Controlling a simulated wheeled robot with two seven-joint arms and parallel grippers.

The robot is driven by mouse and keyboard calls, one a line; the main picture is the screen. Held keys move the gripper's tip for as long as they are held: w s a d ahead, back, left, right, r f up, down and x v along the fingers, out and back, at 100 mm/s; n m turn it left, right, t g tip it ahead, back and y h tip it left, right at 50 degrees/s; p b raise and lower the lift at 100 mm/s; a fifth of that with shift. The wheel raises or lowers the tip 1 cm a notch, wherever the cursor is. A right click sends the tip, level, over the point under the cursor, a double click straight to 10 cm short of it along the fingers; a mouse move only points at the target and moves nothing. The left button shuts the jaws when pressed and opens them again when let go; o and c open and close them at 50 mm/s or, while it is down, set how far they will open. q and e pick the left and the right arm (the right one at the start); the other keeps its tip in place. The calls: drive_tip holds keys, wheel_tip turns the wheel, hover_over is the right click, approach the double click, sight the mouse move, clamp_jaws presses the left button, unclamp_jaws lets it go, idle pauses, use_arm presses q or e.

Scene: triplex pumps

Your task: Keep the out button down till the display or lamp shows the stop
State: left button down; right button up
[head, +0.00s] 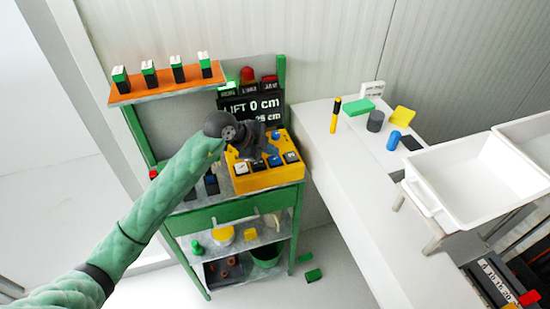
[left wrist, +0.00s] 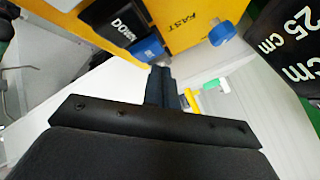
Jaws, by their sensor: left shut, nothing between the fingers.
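A yellow control box (head: 262,178) stands on the green workbench with several buttons on its top. In the left wrist view the box (left wrist: 185,22) carries a black plate marked DOWN (left wrist: 122,30), the word FAST, a blue button (left wrist: 148,47) and a round blue knob (left wrist: 222,33). I cannot read an out label.
An orange shelf (head: 165,84) with several green-topped blocks is at the upper left. A white table (head: 340,165) at the right holds small coloured parts and a white bin (head: 475,180). Green pieces (head: 313,275) lie on the floor.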

sight(272, 160)
use_arm(q)
drive_tip(key=shift+r+p, duration=1.85)
drive_tip(key=shift+r, duration=0.7)
